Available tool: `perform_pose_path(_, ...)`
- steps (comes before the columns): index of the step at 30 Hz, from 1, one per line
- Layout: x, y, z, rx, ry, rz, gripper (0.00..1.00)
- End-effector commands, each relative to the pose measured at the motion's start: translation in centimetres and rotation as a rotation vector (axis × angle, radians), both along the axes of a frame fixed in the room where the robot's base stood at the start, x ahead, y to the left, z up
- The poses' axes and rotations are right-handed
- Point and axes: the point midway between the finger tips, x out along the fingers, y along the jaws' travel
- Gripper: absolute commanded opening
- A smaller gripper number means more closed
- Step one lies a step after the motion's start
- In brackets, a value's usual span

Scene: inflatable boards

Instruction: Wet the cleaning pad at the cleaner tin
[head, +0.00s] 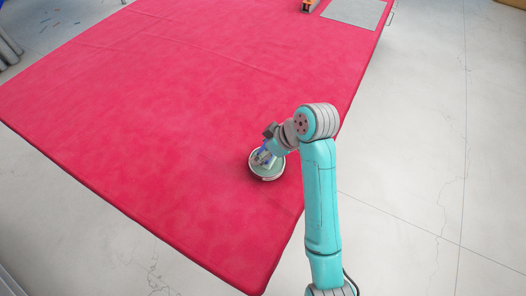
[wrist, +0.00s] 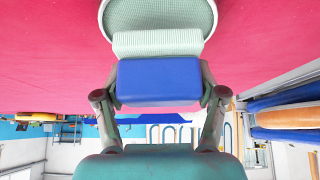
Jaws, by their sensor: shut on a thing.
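The cleaner tin (head: 268,178) is a round, pale-rimmed container near the right edge of the red surface in the head view. In the wrist view its round, pale green mesh-like top (wrist: 160,14) shows at the upper edge. My gripper (wrist: 160,88) is shut on the cleaning pad (wrist: 159,82), a blue block with a pale greenish-white face layer. In the head view my gripper (head: 264,157) is over the tin and covers part of it. The pale layer overlaps the tin's top in the wrist view; I cannot tell whether they touch.
The red surface (head: 150,100) is broad and mostly clear. A grey sheet (head: 355,12) lies at its far end, with a small orange and dark object (head: 309,6) beside it. Pale cracked floor (head: 430,180) lies open to the right.

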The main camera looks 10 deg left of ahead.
Motion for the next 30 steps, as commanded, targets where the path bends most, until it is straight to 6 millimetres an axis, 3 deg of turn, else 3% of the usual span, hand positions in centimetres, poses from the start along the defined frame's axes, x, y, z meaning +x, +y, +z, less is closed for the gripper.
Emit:
perform_pose_path(18,0.1,0.0,4.4,0.001,-0.003,-0.002,0.42)
perform_pose_path(30,0.0,0.0,5.2,0.000,-0.002,-0.001,0.42)
